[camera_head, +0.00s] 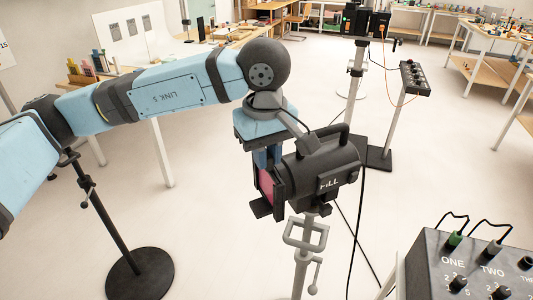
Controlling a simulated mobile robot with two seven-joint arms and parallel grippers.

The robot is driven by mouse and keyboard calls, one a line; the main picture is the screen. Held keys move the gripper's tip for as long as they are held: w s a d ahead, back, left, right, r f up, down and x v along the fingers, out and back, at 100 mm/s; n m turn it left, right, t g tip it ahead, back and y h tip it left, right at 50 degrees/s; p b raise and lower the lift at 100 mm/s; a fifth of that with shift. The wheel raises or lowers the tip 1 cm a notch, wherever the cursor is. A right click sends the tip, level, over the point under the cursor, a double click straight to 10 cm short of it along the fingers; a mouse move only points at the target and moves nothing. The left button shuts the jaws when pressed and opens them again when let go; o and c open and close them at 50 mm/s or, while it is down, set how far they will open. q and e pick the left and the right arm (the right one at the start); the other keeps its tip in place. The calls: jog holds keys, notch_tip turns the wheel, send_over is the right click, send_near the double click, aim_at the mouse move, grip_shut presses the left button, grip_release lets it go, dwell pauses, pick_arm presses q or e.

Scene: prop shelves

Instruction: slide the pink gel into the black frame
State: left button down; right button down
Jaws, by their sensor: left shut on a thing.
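A black lamp marked FILL (325,170) stands on a grey stand, its front facing left. A black frame (277,192) sits at the lamp's front. The pink gel (265,184) shows as a narrow pink strip at that frame; I cannot tell how far it sits inside it. My left gripper (266,158) points down just above the frame and is shut on the gel's upper part. Its fingers hide the top of the gel. My right gripper is not in view.
A control box (465,270) with knobs and plugs stands at the lower right. A round black stand base (140,274) is at the lower left. Another stand with a small panel (415,78) is behind.

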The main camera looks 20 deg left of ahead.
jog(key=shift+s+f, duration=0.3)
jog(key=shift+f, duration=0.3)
pick_arm(q)
jog(key=c, duration=1)
grip_release()
jog(key=shift+f, duration=0.1)
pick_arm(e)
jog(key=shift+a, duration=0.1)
pick_arm(q)
jog(key=shift+r, duration=0.7)
jog(key=r, duration=1.2)
jog(key=shift+s+a+r, duration=0.1)
jog(key=shift+s+r, duration=0.25)
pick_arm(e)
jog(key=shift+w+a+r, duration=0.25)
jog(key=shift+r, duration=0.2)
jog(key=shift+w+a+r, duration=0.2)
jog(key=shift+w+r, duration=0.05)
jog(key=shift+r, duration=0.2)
pick_arm(q)
jog(key=shift+f, duration=0.1)
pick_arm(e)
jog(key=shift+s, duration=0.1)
